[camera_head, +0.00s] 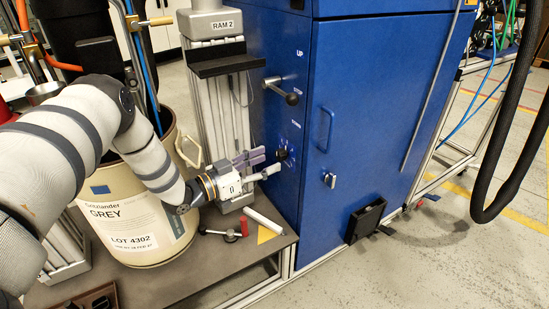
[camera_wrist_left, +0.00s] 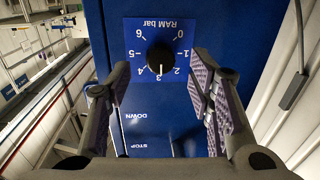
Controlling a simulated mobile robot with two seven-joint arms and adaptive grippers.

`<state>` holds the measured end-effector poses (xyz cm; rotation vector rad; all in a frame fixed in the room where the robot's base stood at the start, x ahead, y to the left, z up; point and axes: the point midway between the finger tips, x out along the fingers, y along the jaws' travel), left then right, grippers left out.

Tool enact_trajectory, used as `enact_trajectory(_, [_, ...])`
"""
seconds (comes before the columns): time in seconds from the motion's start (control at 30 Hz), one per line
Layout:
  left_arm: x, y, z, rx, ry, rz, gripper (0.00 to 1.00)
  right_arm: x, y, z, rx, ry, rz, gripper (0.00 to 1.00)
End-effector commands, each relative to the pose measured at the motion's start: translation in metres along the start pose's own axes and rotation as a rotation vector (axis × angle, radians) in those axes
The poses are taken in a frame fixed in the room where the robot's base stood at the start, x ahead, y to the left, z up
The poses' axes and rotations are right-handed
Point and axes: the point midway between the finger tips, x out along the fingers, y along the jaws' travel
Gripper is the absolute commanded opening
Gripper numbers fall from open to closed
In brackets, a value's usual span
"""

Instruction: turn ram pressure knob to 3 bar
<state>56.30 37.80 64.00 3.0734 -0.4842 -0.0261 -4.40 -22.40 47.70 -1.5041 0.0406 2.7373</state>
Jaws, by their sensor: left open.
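The ram pressure knob (camera_wrist_left: 161,57) is round and black with a white pointer line, on a blue dial plate (camera_wrist_left: 134,27) marked "RAM bar" from 0 to 6. In the left wrist view the dial appears upside down, and the pointer points at or very close to the 3. The knob also shows in the head view (camera_head: 282,155) on the blue cabinet's side. My left gripper (camera_head: 268,163) is open in front of it. In the left wrist view its fingers (camera_wrist_left: 161,78) stand apart on either side of the dial; contact is not visible. My right gripper is not in view.
The blue cabinet (camera_head: 358,110) carries a black-knobbed lever (camera_head: 291,98) above the dial. The RAM 2 column (camera_head: 214,95) stands close left. A GREY drum (camera_head: 125,222) is beneath my left arm.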

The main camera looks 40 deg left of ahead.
Motion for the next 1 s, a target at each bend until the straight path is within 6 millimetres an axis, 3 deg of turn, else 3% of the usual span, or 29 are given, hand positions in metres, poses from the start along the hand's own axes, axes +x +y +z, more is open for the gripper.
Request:
enact_trajectory(0.2, [-0.057, 0.0, 0.0, -0.003, 0.0, -0.003, 0.48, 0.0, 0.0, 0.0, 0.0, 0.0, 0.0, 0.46])
enact_trajectory(0.33, [-0.075, 0.0, -0.001, -0.001, 0.001, -0.001, 0.48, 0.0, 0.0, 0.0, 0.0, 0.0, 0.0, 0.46])
enact_trajectory(0.87, [-0.081, 0.002, 0.003, -0.006, -0.009, -0.001, 0.48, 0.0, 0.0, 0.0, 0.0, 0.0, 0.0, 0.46])
enact_trajectory(0.97, [-0.08, 0.021, 0.033, -0.059, -0.111, -0.015, 0.48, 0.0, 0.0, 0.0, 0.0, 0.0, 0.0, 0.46])
enact_trajectory(1.0, [-0.082, 0.036, 0.057, -0.098, -0.195, -0.029, 0.48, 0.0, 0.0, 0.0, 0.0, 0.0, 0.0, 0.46])
